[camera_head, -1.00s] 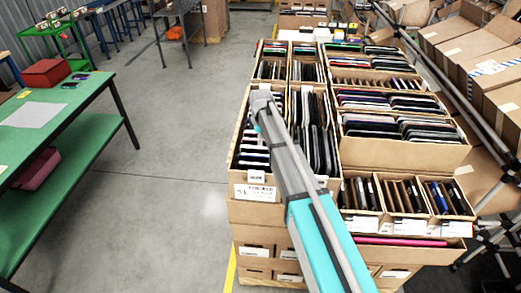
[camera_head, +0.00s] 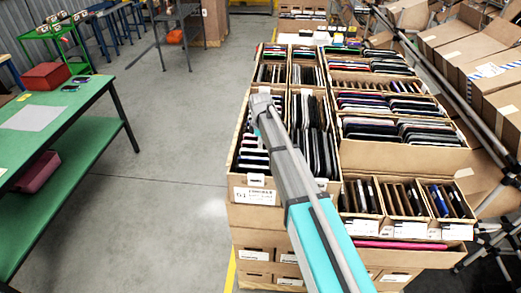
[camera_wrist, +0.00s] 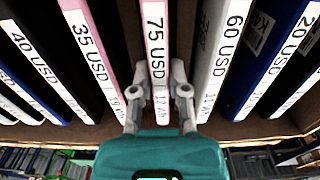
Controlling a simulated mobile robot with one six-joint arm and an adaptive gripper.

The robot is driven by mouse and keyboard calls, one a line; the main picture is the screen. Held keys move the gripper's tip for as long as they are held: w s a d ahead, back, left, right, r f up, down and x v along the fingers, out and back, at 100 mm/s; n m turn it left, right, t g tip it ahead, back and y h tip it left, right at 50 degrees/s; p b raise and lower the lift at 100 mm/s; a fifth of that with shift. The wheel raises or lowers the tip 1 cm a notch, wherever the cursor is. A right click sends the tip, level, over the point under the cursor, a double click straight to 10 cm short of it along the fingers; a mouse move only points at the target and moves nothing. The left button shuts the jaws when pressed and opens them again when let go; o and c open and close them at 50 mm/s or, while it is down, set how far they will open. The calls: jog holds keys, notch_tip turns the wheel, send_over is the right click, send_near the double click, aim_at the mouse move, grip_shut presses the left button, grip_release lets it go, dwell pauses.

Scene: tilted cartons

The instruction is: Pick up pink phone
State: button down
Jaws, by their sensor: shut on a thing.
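In the wrist view a pink phone (camera_wrist: 155,45) with a white "75 USD" label stands on edge in a row of phones. My gripper (camera_wrist: 160,78) has one finger on each side of it and is shut on it. The lower part of the phone is hidden in the carton. A second pink-edged phone (camera_wrist: 88,45), labelled "35 USD", stands to the left, outside the fingers. In the head view my arm reaches over the left front carton (camera_head: 256,190), and the fingertips cannot be made out there.
A grey-white "60 USD" phone (camera_wrist: 222,50) stands close to the right finger. The carton's front wall (camera_wrist: 255,130) runs below the row. Several cartons of phones crowd the stack. A green table (camera_head: 75,105) stands at left, with clear floor (camera_head: 170,170) between.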

jog(key=shift+r, duration=0.15)
notch_tip(320, 180, up, 10)
jog(key=p, duration=1)
jog(key=shift+f, duration=0.2)
dwell(0.8)
